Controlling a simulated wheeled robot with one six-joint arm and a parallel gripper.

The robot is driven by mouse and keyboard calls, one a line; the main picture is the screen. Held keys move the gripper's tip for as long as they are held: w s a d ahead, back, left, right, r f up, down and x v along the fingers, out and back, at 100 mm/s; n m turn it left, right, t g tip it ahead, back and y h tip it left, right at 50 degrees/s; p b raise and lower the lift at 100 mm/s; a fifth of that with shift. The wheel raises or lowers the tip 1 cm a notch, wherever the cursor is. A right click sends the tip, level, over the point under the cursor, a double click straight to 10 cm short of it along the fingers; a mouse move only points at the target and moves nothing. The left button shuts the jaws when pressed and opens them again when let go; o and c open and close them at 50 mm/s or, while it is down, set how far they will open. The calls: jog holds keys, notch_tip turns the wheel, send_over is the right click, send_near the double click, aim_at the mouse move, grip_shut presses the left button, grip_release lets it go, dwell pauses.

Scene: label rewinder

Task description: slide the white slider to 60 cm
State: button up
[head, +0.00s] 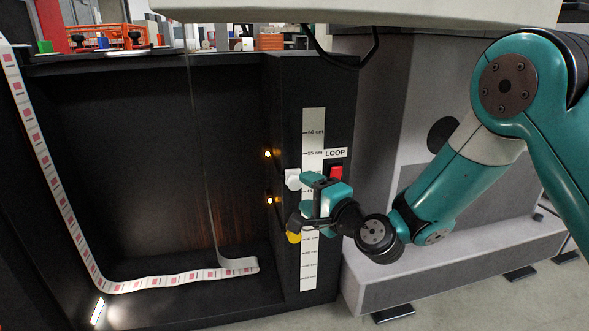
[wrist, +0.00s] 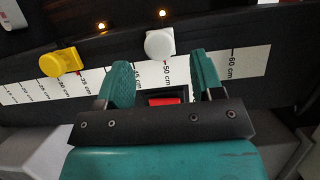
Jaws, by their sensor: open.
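The white slider (head: 292,179) is a pale knob at the left edge of the upright scale strip (head: 313,120). It stands close to the 50 cm mark, below the 55 and 60 cm marks. In the wrist view the white slider (wrist: 160,43) shows just beyond the fingertips, between their lines, near the 50 cm label. My gripper (wrist: 162,75) is open, with one teal finger on each side of the slider's line and nothing held. In the head view my gripper (head: 310,192) is in front of the strip and hides part of its middle. I see no clear contact with the slider.
A yellow slider (head: 293,237) sits lower on the same strip; it also shows in the wrist view (wrist: 58,62). A red button (head: 336,172) under the LOOP label is right of the strip. Two small lamps glow left of it. A label web (head: 60,205) hangs in the dark bay.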

aim_at(297, 185)
jog(key=shift+x, duration=2.65)
jog(key=shift+c, duration=0.4)
